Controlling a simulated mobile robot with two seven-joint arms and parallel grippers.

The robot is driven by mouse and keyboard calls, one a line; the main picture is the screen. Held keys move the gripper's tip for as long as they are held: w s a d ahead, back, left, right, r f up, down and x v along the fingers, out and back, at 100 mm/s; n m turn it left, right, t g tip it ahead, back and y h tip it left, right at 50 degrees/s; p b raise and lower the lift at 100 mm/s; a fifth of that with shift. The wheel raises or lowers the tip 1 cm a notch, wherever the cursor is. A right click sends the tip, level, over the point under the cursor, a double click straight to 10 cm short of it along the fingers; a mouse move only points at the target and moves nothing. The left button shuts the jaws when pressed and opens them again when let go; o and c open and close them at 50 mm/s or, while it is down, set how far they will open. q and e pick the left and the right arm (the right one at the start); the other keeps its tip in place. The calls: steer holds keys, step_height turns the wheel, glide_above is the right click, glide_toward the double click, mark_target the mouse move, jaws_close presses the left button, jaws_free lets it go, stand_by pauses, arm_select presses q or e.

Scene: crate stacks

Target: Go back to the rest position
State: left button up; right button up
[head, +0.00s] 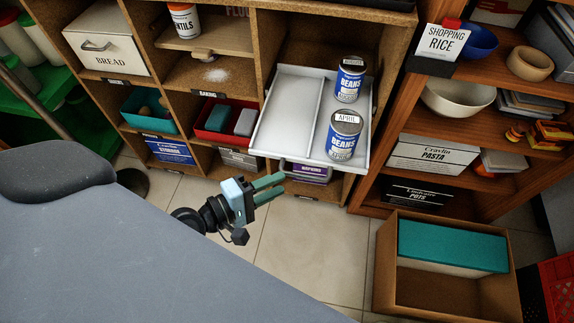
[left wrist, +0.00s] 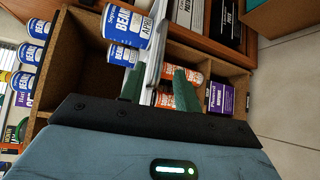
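My left gripper (head: 280,187) is in front of the shelf, just below and in front of the pulled-out white tray (head: 278,118). Its two green fingers are apart, with nothing seen held between them. In the left wrist view, the fingers (left wrist: 158,88) stand apart, with the tray (left wrist: 153,55) seen edge-on beyond them. Two blue beans cans stand upright on the tray: a near can (head: 342,137) with an APRIL label on its lid and a far can (head: 350,80). My right gripper is not in view.
A brown shelf with a bread box (head: 105,45), a teal bin (head: 146,108) and a red bin (head: 226,122) stands ahead. A wooden shelf with a white bowl (head: 457,97) is at right. An open crate (head: 385,275) is on the floor, beside a red crate (head: 560,290). Tiled floor between is clear.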

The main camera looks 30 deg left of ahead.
arm_select(q)
steer(key=shift+s+a+r, duration=0.1)
steer(key=shift+s+a, duration=0.1)
steer(key=shift+s, duration=0.25)
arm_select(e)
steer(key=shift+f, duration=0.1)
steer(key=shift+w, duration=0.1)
